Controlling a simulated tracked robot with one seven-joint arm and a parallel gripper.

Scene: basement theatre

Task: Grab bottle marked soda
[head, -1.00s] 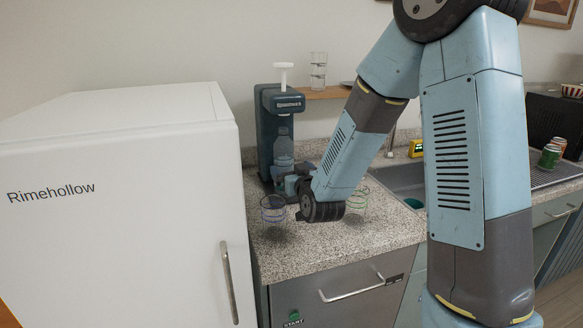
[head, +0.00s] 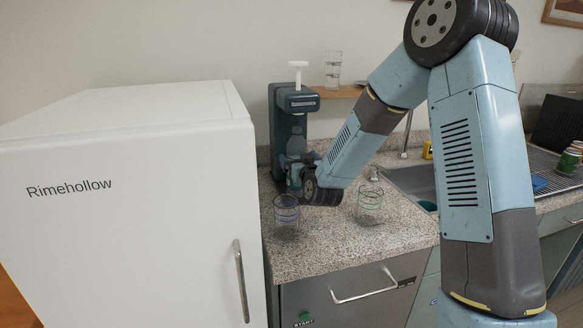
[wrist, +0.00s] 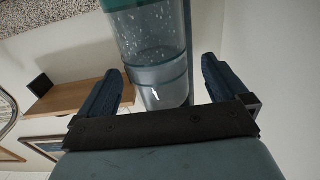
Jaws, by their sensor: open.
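A clear bottle (head: 296,143) stands upright in a dark blue soda machine (head: 278,125) on the counter. Its lower part is hidden by my gripper (head: 297,180). In the wrist view the bottle (wrist: 160,75) shows large, with bubbles on its wall and a teal part at the picture's top. No soda marking is readable. The two dark blue fingers of my gripper (wrist: 162,66) stand apart, one on each side of the bottle, with gaps showing on both sides.
A white fridge (head: 130,190) is close on the left. A wooden shelf (head: 335,92) with stacked glasses (head: 333,68) is behind, and a sink (head: 412,180) is right.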

